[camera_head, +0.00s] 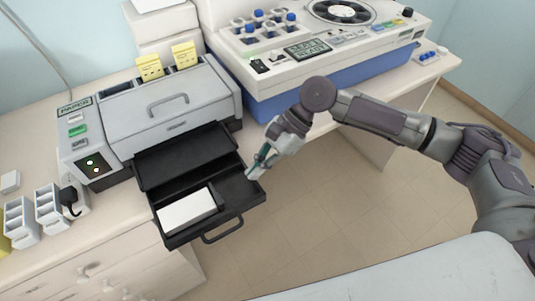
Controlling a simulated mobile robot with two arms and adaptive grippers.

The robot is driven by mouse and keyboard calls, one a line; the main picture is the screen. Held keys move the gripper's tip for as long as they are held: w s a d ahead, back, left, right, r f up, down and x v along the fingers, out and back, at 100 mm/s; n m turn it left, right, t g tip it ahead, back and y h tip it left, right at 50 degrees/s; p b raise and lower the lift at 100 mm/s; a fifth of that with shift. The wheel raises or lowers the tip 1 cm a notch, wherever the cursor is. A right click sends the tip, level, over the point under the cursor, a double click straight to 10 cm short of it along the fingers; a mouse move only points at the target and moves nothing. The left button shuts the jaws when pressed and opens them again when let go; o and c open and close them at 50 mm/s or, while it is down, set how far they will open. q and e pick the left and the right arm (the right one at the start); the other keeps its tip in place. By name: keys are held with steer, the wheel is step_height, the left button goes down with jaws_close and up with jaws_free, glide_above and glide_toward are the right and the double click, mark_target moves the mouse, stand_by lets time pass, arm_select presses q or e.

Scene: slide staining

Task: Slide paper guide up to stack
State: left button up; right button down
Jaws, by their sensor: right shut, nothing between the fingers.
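The printer's black paper tray (176,237) is pulled out at the front, with a handle on its front edge. A white paper stack (187,211) lies in the left part of the tray. The tray floor to the right of the stack is dark. I cannot clearly pick out the paper guide against the dark tray. My right gripper (254,173) is shut and empty at the tray's right edge, to the right of the stack and apart from it. I cannot tell whether it touches the tray. My left gripper is out of view.
The grey printer (177,107) stands behind the tray on a counter (28,253). A white staining machine (318,52) is at the back right. White sockets (48,207) with a black plug are at the left. A pale surface (420,277) is in front.

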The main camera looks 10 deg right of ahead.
mark_target(215, 195)
steer(key=x, duration=0.3)
steer(key=shift+f+p, duration=0.3)
steer(key=shift+f, duration=0.05)
steer(key=a, duration=0.1)
steer(key=s+a+p, duration=0.1)
steer(key=a, duration=0.1)
steer(key=shift+a+f, duration=0.1)
steer(key=shift+a, duration=0.05)
steer(key=shift+s+a, duration=0.15)
steer(key=shift+a, duration=0.1)
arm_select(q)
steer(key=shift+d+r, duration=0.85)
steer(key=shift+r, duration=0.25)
arm_select(e)
steer(key=shift+a+f, duration=0.1)
steer(key=p, duration=0.2)
steer(key=shift+s+a+r+p, duration=0.15)
steer(key=shift+a+r+p, duration=0.15)
steer(key=shift+a+p, duration=0.2)
steer(key=shift+p, duration=0.2)
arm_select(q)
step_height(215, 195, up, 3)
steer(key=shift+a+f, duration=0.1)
arm_select(e)
steer(key=shift+s+f, duration=0.1)
steer(key=shift+f, duration=0.2)
